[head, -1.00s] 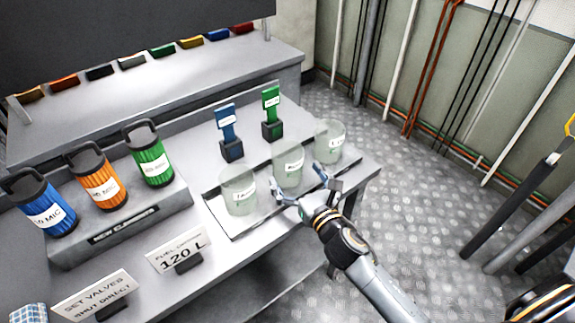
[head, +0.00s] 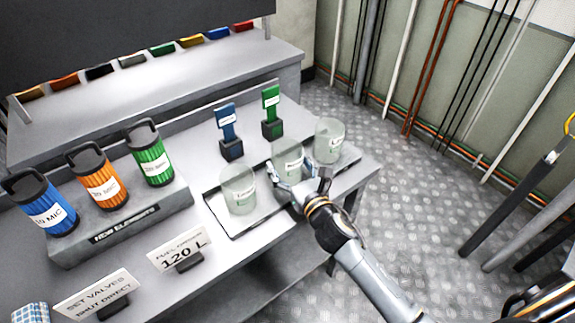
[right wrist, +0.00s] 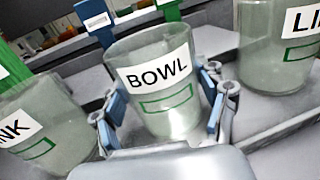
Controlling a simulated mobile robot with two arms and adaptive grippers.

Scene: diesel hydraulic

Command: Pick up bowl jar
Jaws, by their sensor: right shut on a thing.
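The bowl jar (right wrist: 157,84) is a clear glass jar with a white label reading BOWL and a green outlined box below it. In the head view it is the middle one (head: 288,158) of three jars on the tray (head: 238,229). My right gripper (right wrist: 163,108) is shut on the bowl jar, a blue-padded finger on each side. In the head view the right gripper (head: 291,190) covers the jar's lower front. The jar appears upright; whether its base touches the tray is hidden. My left gripper is not in view.
One jar (head: 238,188) stands left of the bowl jar, another (head: 329,141) right of it, both close. A blue tag (head: 228,121) and a green tag (head: 271,103) stand behind. Orange, blue and green (head: 152,160) canisters stand left. A 120 L sign (head: 180,250) stands in front.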

